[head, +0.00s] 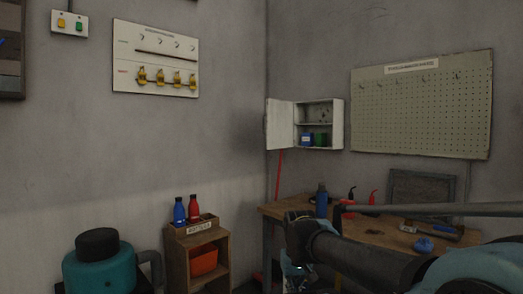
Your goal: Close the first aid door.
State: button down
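The first aid cabinet (339,125) is a small white box on the back wall, just right of the room corner. Its door (280,124) is hinged at the left and stands wide open, swung out to the left. Inside are shelves with a blue item (306,140) and a green item (320,140) at the bottom. My gripper (295,280) is low in front of the workbench, well below the cabinet and apart from the door. It is small, dark and partly cut by the bottom edge, so its fingers are unclear.
A wooden workbench (272,211) below the cabinet holds a blue bottle (322,200), red cans (372,200) and tools. A pegboard (422,105) hangs to the right. A wooden shelf unit (175,262) with bottles stands left. The wall around the open door looks clear.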

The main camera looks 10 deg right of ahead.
aim_at(279, 115)
jog(key=i, duration=0.95)
